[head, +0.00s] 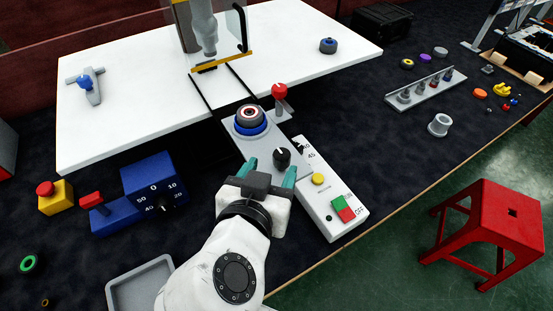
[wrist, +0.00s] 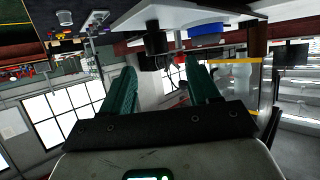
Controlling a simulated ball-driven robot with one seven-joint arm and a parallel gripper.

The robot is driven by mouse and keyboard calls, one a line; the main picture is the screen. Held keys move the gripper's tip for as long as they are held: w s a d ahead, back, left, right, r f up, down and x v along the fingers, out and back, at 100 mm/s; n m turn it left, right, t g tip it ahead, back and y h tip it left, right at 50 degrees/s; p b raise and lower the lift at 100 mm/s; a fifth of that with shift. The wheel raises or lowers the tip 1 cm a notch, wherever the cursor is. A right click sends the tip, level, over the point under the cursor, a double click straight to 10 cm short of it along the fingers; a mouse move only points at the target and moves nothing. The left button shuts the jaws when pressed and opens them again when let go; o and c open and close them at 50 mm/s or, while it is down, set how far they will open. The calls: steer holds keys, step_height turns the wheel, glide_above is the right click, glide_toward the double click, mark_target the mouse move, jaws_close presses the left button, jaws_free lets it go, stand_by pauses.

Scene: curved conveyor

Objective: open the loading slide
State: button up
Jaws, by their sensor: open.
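The loading slide (head: 243,143) is a grey plate in front of the white table, with a black knob (head: 282,157) near its front end. A blue round seat (head: 262,127) on it holds a grey part with a red ring (head: 250,114). My gripper (head: 271,169) is open, with teal fingers pointing toward the knob. In the wrist view, the knob (wrist: 155,40) shows ahead of the gap between the fingertips (wrist: 163,67), and the blue seat (wrist: 208,35) is to its right. Nothing is held. I cannot tell whether the fingers touch the knob.
A red ball lever (head: 279,91) stands behind the slide. A white control box (head: 325,195) with green and red buttons is close on the right. A blue dial box (head: 155,185) and yellow emergency-stop box (head: 56,197) are left. A red stool (head: 490,225) stands at right.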

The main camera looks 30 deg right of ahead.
steer(key=shift+v, duration=1.55)
